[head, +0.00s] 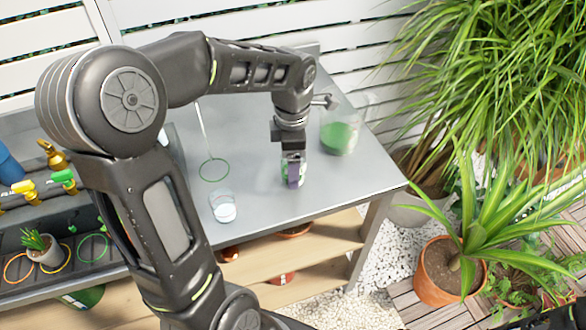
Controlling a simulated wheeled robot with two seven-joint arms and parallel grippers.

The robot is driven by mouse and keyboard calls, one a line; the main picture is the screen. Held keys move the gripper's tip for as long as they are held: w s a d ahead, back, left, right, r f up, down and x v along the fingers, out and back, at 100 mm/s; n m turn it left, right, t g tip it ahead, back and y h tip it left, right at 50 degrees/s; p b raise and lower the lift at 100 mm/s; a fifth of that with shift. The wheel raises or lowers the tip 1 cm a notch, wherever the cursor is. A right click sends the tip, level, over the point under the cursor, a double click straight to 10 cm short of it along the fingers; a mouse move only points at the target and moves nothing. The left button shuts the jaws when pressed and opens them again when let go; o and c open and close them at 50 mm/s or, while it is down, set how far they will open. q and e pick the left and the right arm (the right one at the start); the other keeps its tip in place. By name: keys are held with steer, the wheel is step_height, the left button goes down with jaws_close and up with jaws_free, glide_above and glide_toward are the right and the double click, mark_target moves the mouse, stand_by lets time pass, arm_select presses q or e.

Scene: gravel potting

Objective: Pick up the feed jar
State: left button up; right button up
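My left arm comes in from the bottom left, and its gripper (292,172) points down over the right half of the grey table. A small clear jar (301,174) with some green showing stands at the fingers, which overlap it. A purple patch shows there too; I cannot tell whether it belongs to the jar or the gripper. I cannot tell whether the fingers are closed on the jar, or whether this is the feed jar. A small clear jar with white contents (224,210) stands to the left, near the front edge. My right gripper is not in view.
A larger clear container with green contents (339,137) stands behind and right of my gripper. A thin-handled green ring (214,170) lies left of it. The grey table (255,205) is bare between them. Potted plants (448,272) stand on the right.

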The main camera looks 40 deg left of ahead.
arm_select(q)
steer(key=shift+f, duration=1.4)
steer(key=c, duration=1.7)
